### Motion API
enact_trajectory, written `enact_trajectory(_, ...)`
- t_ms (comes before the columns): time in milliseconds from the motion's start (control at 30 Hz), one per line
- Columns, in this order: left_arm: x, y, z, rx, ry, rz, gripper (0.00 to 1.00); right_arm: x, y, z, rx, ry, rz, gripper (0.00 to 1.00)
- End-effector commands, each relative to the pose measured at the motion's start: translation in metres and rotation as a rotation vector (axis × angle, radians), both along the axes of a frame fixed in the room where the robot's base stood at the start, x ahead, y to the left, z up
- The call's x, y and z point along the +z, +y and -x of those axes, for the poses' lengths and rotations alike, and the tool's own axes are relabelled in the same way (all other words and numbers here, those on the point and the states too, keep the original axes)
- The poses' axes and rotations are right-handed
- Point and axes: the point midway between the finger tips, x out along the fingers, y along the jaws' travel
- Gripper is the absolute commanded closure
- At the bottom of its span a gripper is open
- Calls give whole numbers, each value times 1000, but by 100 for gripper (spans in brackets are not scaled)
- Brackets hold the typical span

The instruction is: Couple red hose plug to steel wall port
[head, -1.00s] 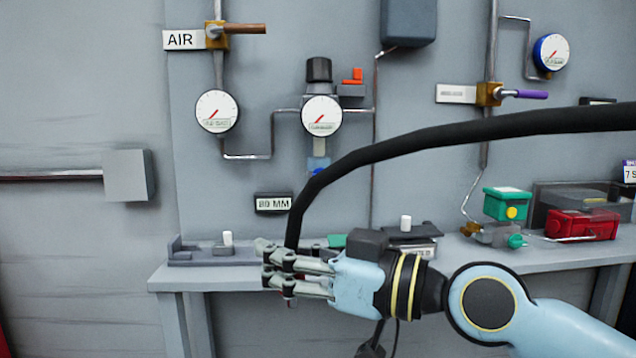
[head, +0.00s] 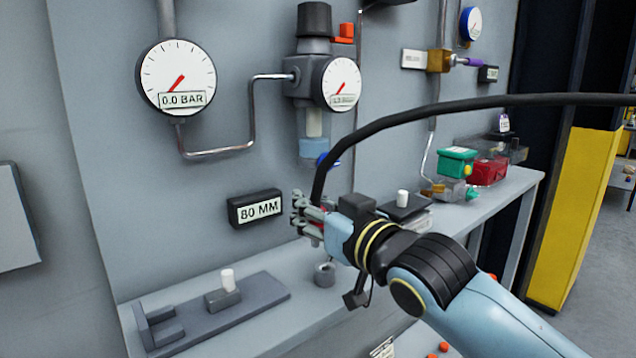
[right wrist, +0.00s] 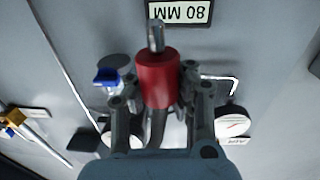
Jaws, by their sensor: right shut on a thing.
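My right gripper (head: 308,216) is shut on the red hose plug (right wrist: 157,80), a red cylinder with a narrow steel tip. In the head view the fingers mostly hide the plug. A black hose (head: 420,112) rises from my right gripper and arcs off to the right. In the right wrist view the gripper fingers (right wrist: 160,98) stand on both sides of the plug, and its steel tip points toward the "80 MM" sign. I cannot pick out the steel wall port for certain. My left gripper is not in view.
The "80 MM" sign (head: 255,208) is on the wall left of my right gripper. A regulator (head: 312,65) and gauges (head: 176,77) are above. On the bench are a grey slide fixture (head: 222,312), a small grey cylinder (head: 325,273) and a green box (head: 457,160).

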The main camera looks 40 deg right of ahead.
Motion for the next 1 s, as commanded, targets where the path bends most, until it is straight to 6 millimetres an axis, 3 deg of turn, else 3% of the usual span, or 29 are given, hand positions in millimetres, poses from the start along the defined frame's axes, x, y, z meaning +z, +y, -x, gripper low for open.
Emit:
enact_trajectory(300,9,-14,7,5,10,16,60,14,-29,-15,-227,0,-5,100)
enact_trajectory(800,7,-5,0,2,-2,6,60,14,-31,-15,-240,-5,0,100)
enact_trajectory(1000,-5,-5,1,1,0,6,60,0,-31,-15,-240,-4,-1,100)
